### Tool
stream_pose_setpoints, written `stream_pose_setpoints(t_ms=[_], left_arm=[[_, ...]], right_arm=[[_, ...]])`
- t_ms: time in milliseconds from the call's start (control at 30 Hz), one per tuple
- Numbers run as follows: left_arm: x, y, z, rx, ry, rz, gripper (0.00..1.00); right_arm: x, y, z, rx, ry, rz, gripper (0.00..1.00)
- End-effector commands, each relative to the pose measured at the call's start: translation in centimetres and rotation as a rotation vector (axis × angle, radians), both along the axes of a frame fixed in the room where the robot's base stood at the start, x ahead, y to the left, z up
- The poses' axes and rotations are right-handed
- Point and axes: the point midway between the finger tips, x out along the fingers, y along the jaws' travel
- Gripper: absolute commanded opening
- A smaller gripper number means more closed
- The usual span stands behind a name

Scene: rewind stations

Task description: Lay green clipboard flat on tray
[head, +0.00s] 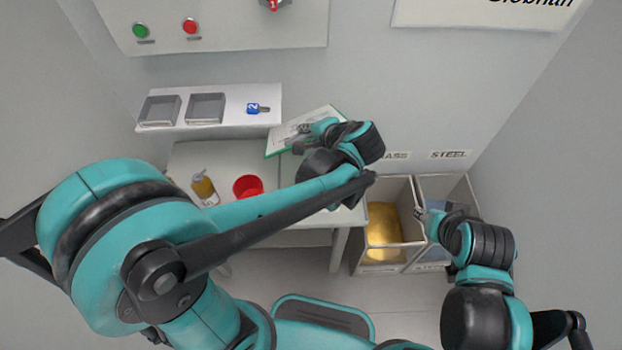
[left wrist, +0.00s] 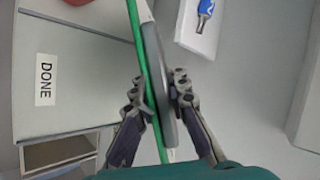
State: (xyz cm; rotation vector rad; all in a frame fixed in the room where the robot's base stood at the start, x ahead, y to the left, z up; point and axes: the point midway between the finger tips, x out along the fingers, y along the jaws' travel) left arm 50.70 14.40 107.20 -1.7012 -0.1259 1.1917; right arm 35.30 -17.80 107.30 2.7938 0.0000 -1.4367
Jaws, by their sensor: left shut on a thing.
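The green clipboard (head: 299,128) is held tilted above the back right of the table, with a white sheet on its face. In the left wrist view the clipboard (left wrist: 148,85) shows edge-on, a green board beside a grey part. My left gripper (head: 304,143) is shut on its edge, with one finger on each side in the left wrist view (left wrist: 158,90). A grey surface (left wrist: 75,50) with a DONE label lies left of the clipboard there; I cannot tell if it is the tray. My right gripper (head: 421,214) is by the bins, its fingers too small to judge.
Behind is a white shelf (head: 232,111) with two grey trays and a blue-tagged key. A bin with brass-coloured contents (head: 383,226) and a STEEL bin (head: 455,190) stand right.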

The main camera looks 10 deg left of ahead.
Motion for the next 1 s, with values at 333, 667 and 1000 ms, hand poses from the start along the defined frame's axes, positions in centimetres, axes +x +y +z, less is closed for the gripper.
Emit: stream_pose_setpoints(t_ms=[333, 667, 1000], left_arm=[[0.0, 0.0, -5.8, 0.001, -0.001, 0.0, 0.0], [0.0, 0.0, -8.2, 0.001, -0.001, 0.0, 0.0], [0.0, 0.0, -8.1, 0.0, 0.0, 0.0, 0.28]], right_arm=[[0.0, 0.0, -4.9, 0.0, 0.0, 0.0, 0.4], [0.0, 0.0, -6.7, 0.0, 0.0, 0.0, 0.4], [0.0, 0.0, -6.6, 0.0, 0.0, 0.0, 0.4]])
